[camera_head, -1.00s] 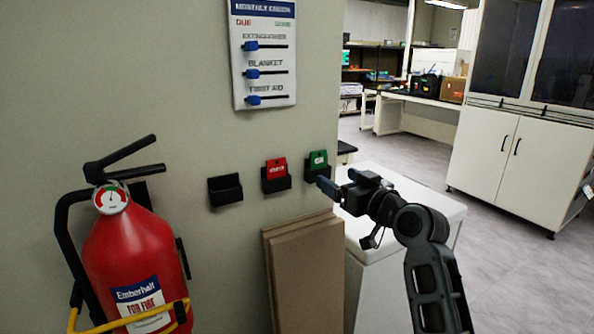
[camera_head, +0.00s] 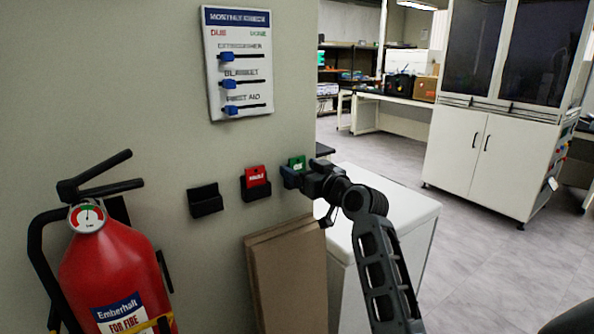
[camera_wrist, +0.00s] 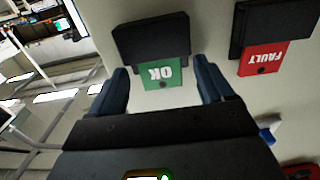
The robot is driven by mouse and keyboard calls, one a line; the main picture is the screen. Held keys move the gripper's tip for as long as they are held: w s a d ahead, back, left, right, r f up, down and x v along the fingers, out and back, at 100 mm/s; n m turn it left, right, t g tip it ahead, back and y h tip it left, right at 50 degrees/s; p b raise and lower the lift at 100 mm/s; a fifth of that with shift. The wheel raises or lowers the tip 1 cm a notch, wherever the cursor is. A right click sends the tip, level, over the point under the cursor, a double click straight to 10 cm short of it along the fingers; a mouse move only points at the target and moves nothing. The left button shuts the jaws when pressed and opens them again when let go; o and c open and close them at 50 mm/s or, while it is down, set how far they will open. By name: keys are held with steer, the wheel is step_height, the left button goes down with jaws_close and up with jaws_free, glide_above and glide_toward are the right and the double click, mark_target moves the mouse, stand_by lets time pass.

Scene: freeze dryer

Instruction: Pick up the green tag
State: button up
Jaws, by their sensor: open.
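The green tag (camera_wrist: 162,74) reads "OK" and sits in a black wall holder (camera_wrist: 150,38), upside down in the wrist view. In the head view the green tag (camera_head: 297,162) shows only in part behind my gripper (camera_head: 290,177), which hides most of its holder. My gripper (camera_wrist: 164,88) is open in the wrist view. One finger is on each side of the tag's free end, and I see gaps between the fingers and the tag.
A red "FAULT" tag (camera_head: 256,176) sits in the neighbouring holder (camera_head: 256,192), with an empty holder (camera_head: 205,200) further left. A fire extinguisher (camera_head: 115,270) stands at left. Brown boards (camera_head: 290,270) lean below, beside a white cabinet (camera_head: 400,215).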

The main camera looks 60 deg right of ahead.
mark_target(294, 149)
steer(key=shift+c, duration=0.2)
steer(key=c, duration=1.1)
steer(key=shift+o, duration=0.2)
steer(key=shift+r, duration=0.8)
step_height(294, 149, up, 2)
steer(key=shift+r, duration=0.25)
steer(key=s+d+r+b, duration=0.2)
steer(key=s+d+r, duration=0.5)
steer(key=d, duration=0.2)
step_height(294, 149, up, 7)
steer(key=p, duration=0.5)
steer(key=shift+d+f, duration=0.2)
